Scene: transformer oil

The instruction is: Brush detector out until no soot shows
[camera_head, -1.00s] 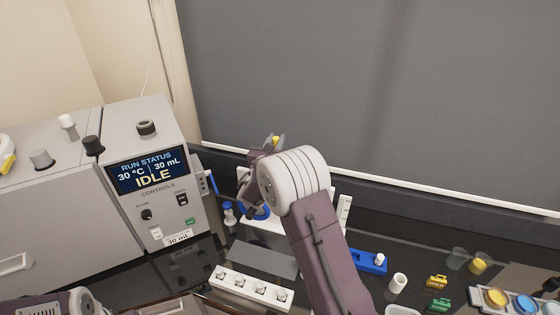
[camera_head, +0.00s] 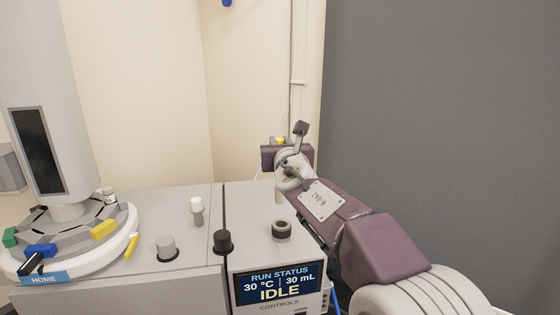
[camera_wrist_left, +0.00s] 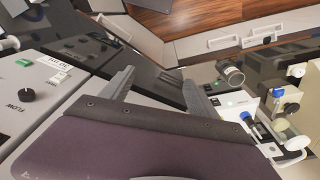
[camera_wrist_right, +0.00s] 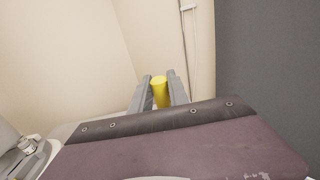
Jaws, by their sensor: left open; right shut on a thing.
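My right gripper (camera_head: 279,146) is shut on a yellow-topped tool, whose yellow end (camera_wrist_right: 160,92) stands between the fingers in the right wrist view. In the head view a pale stub (camera_head: 279,195) shows below the gripper, above a dark-ringed port (camera_head: 282,230) on the machine's top. The stub looks apart from the port. I cannot tell for sure which part is the detector, and no soot can be made out. My left gripper (camera_wrist_left: 160,92) is open and empty in the left wrist view, over the bench beside the control panel; it is outside the head view.
The grey machine (camera_head: 255,205) has a screen (camera_head: 280,284) reading IDLE, 30 °C, 30 mL. Black (camera_head: 222,241), grey (camera_head: 167,248) and white (camera_head: 197,206) caps stand on its top. A round carousel (camera_head: 75,245) is at left. A metal cylinder (camera_wrist_left: 230,73) lies near my left gripper.

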